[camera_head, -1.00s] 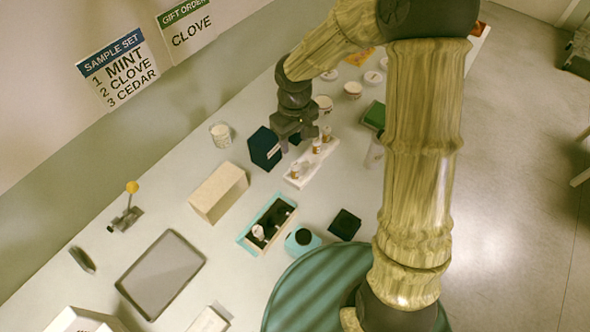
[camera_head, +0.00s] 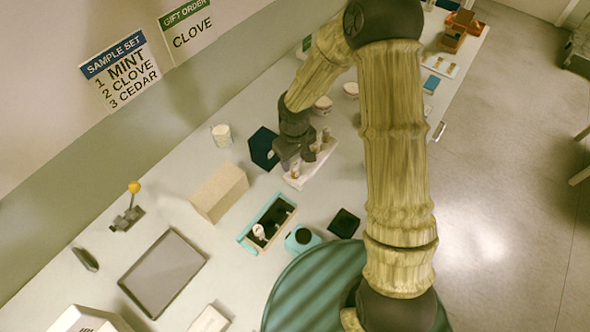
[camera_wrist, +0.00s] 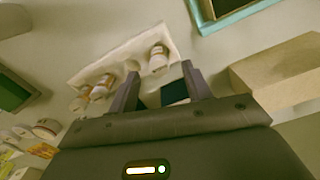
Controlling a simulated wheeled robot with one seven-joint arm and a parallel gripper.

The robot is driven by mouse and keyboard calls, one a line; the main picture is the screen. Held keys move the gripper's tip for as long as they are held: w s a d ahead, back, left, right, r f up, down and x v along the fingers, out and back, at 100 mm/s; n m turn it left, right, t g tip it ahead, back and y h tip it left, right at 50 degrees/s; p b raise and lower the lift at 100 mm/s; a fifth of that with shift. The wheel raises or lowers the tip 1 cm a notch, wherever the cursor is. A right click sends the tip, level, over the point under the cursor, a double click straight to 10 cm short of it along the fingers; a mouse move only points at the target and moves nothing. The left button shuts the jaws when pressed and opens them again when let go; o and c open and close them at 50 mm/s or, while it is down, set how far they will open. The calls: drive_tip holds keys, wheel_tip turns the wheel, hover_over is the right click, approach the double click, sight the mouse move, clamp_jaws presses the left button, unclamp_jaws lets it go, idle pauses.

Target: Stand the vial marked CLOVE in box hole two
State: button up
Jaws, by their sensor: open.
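A white rack (camera_head: 322,163) holds small vials with white caps and brown bands. In the wrist view one vial (camera_wrist: 158,58) stands at the rack's end, just beyond and between my fingertips; two more vials (camera_wrist: 103,86) stand further along. Their labels are too small to read, so I cannot tell which is CLOVE. My gripper (camera_head: 294,166) is open and empty above the near end of the rack; its fingers also show in the wrist view (camera_wrist: 161,76). The teal-edged box (camera_head: 243,240) with dark holes has one white-topped vial (camera_head: 259,231) in its near part.
A dark blue box (camera_head: 262,147) stands left of my gripper. Wall signs list MINT, CLOVE, CEDAR as 1, 2, 3 (camera_head: 121,72) and a CLOVE gift order (camera_head: 189,27).

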sight(295, 164)
drive_tip(key=shift+w+f+p, duration=0.1)
drive_tip(key=shift+f+p, duration=0.25)
drive_tip(key=shift+f, duration=1.6)
drive_tip(key=c, duration=1.1)
drive_tip(key=shift+o, duration=0.2)
drive_tip(key=shift+r, duration=0.15)
wheel_tip(295, 164, up, 10)
drive_tip(key=shift+f+b, duration=0.1)
drive_tip(key=shift+b, duration=0.55)
